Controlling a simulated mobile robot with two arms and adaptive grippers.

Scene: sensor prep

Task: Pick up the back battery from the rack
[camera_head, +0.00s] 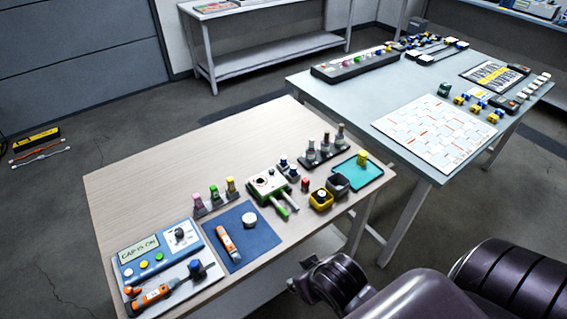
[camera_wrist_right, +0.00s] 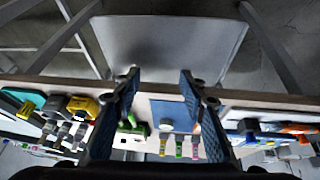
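Two racks stand along the near wooden table. A small rack (camera_head: 201,210) carries pink, green and yellow-topped pieces (camera_head: 213,193); they also show between the fingers in the right wrist view (camera_wrist_right: 180,147). A dark rack (camera_head: 322,156) farther right holds several upright grey cylinders (camera_head: 326,143). I cannot tell for certain which pieces are batteries. My right gripper (camera_wrist_right: 158,88) is open and empty, its two blue-padded fingers wide apart at the table's front edge. In the head view my right arm comes in at lower right. My left gripper is not in view.
A blue mat (camera_head: 262,237) bears an orange device and a white round piece. The table's back left (camera_head: 160,160) is clear.

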